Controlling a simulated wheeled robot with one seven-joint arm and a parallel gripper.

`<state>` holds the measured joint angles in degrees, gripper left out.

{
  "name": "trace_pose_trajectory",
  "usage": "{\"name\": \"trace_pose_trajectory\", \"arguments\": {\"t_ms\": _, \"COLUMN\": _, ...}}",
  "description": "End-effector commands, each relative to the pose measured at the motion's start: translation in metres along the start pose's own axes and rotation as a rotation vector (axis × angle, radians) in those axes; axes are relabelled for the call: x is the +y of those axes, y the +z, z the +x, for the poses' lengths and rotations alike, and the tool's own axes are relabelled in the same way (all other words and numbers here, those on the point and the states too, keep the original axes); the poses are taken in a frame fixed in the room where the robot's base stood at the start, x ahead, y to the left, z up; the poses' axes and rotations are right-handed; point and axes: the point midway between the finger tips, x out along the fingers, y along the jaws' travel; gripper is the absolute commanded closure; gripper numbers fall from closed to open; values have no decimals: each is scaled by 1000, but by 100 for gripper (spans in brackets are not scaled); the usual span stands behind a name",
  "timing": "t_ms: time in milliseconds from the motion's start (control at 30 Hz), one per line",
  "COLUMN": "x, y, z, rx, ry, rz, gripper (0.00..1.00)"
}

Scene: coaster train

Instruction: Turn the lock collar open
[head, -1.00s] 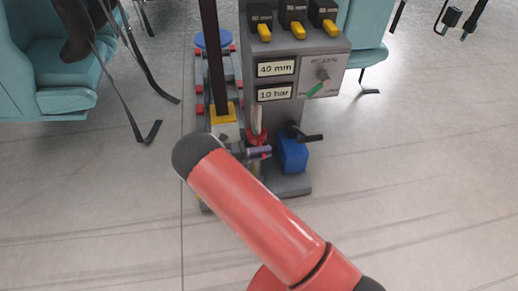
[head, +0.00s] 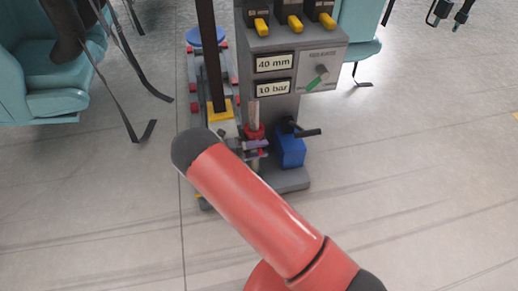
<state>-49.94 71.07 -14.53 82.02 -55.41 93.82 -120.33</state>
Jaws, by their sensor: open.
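A red collar-like part (head: 254,132) sits on an upright light rod (head: 254,112) at the front of the grey machine; I take it for the lock collar. My gripper (head: 257,149) is open beside the lower part of this collar, its two purplish-grey fingers one above the other in the picture. A bit of red shows between and behind the fingers. I cannot tell whether they touch the collar. My red arm (head: 250,210) hides part of the machine's base and the wrist.
Close right of the gripper are a blue block (head: 291,150) and a black lever (head: 305,132). A dark post (head: 210,60) stands left. Floor at right is clear.

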Motion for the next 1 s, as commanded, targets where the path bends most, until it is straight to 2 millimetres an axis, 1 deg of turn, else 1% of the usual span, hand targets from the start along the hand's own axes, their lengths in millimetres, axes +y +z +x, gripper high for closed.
{"name": "trace_pose_trajectory", "arguments": {"t_ms": 167, "x": -1, "y": 0, "z": 0, "rx": 0, "ry": -1, "rz": 1, "gripper": 60}}
{"name": "trace_pose_trajectory", "arguments": {"t_ms": 267, "x": 0, "y": 0, "z": -3, "rx": -1, "ry": -1, "rz": 2, "gripper": 60}}
{"name": "trace_pose_trajectory", "arguments": {"t_ms": 367, "x": 0, "y": 1, "z": -15, "rx": -3, "ry": 0, "rz": 2, "gripper": 60}}
{"name": "trace_pose_trajectory", "arguments": {"t_ms": 600, "x": 1, "y": 0, "z": -56, "rx": -3, "ry": 0, "rz": 1, "gripper": 60}}
{"name": "trace_pose_trajectory", "arguments": {"t_ms": 700, "x": 1, "y": 0, "z": -69, "rx": -2, "ry": -1, "rz": 1, "gripper": 60}}
{"name": "trace_pose_trajectory", "arguments": {"t_ms": 833, "x": 1, "y": 0, "z": -77, "rx": 0, "ry": -1, "rz": 0, "gripper": 60}}
{"name": "trace_pose_trajectory", "arguments": {"t_ms": 1000, "x": 0, "y": 0, "z": -78, "rx": 0, "ry": -1, "rz": 0, "gripper": 60}}
